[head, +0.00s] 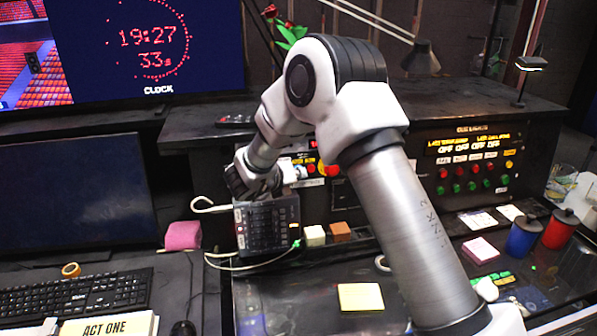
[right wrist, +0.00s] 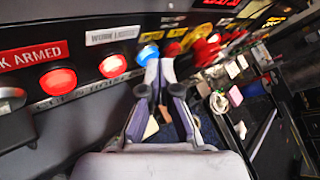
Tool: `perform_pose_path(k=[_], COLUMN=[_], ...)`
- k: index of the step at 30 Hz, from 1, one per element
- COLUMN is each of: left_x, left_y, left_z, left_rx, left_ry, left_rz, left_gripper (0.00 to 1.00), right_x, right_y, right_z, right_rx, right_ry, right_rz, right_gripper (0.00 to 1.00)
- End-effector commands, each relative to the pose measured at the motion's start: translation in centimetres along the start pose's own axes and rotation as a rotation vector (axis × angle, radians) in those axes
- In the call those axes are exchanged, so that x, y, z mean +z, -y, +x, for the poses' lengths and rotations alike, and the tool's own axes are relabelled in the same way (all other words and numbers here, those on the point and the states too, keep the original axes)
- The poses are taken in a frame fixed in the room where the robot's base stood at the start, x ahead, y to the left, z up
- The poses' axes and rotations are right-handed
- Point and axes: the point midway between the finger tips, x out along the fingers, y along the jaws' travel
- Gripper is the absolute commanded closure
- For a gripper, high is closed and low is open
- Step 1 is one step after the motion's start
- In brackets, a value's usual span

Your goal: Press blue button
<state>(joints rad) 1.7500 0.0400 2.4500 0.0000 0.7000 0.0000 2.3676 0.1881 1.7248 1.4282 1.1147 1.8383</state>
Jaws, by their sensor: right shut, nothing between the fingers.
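The blue button (right wrist: 148,54) is on the control panel in the right wrist view, between a red-and-white button on its left and blurred yellow and red ones on its right. My right gripper (right wrist: 166,72) is shut and empty. Its fingertips are close to the blue button in the picture, just right of and below it; I cannot tell whether they touch it. In the head view my right gripper (head: 268,182) is at the panel's left part, partly behind my arm's wrist, and the blue button is hidden there. My left gripper is not in view.
A lit red button (right wrist: 58,79) and another red button (right wrist: 113,66) sit to the left on the panel. A dark keypad box (head: 267,230) with cables stands below my right gripper. A keyboard (head: 75,295) and yellow note (head: 361,297) lie on the desk.

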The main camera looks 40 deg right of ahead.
Motion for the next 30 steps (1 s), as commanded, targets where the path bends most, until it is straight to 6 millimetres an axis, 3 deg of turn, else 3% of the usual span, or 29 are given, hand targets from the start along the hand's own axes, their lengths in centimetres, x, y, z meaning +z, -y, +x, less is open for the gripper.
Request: perform_pose_path(k=[15,30], left_x=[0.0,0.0], left_y=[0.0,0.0], left_z=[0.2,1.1], left_rx=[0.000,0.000], left_ry=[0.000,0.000], left_rz=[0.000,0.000], left_gripper=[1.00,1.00], right_x=[0.2,-0.7], right_y=[-0.1,0.7], right_z=[0.2,-1.0], right_rx=[0.000,0.000], right_ry=[0.001,0.001], right_rz=[0.001,0.000], right_gripper=[1.00,1.00])
